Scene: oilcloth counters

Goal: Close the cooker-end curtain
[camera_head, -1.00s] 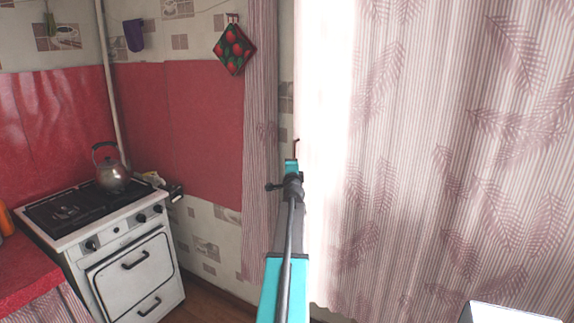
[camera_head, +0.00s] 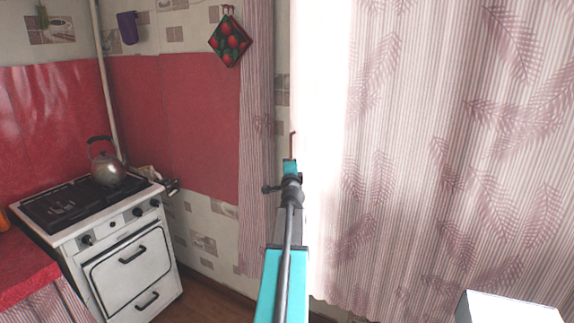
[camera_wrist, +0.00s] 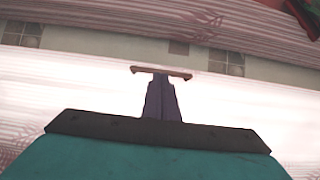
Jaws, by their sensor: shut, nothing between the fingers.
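The narrow striped curtain (camera_head: 257,130) hangs bunched against the wall at the cooker side; it crosses the top of the wrist view (camera_wrist: 100,14). A wide striped curtain (camera_head: 430,150) with leaf patterns hangs at the right, and a bright strip lies between the two. My gripper (camera_head: 293,145) points forward in front of the gap, just right of the narrow curtain in the picture. In the wrist view my gripper (camera_wrist: 161,75) is shut and empty, with a thin brown crosspiece at its tip. Whether it touches any cloth I cannot tell.
The white cooker (camera_head: 130,262) with a kettle (camera_head: 106,168) stands at the left, beside a red counter (camera_head: 22,268). A patterned potholder (camera_head: 229,42) hangs near the narrow curtain. A pale box-like thing (camera_head: 508,308) shows at the lower right.

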